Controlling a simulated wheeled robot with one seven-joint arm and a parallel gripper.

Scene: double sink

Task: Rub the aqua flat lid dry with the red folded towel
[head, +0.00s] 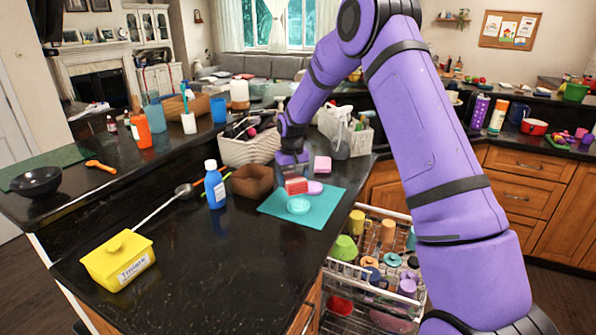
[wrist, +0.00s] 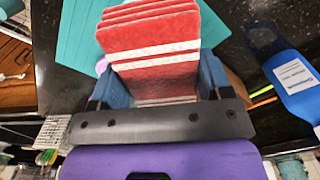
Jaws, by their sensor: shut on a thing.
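The red folded towel (head: 297,186) is held in my gripper (head: 292,172), above the teal mat (head: 330,201). In the wrist view the towel (wrist: 155,50), red with white stripes, sits between the two blue fingers of my gripper (wrist: 155,85). The aqua flat lid (head: 298,206) lies on the mat, just in front of the towel in the head view. In the wrist view I cannot make out the lid; the towel may hide it. Whether the towel touches the mat or the lid is unclear.
A pink item (head: 315,187) is beside the towel. A blue bottle (head: 215,185) and a brown bowl (head: 252,181) stand left of the mat. A yellow box (head: 118,260) is at the front left. An open dishwasher rack (head: 375,255) lies below the counter's right edge. The front counter is mostly clear.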

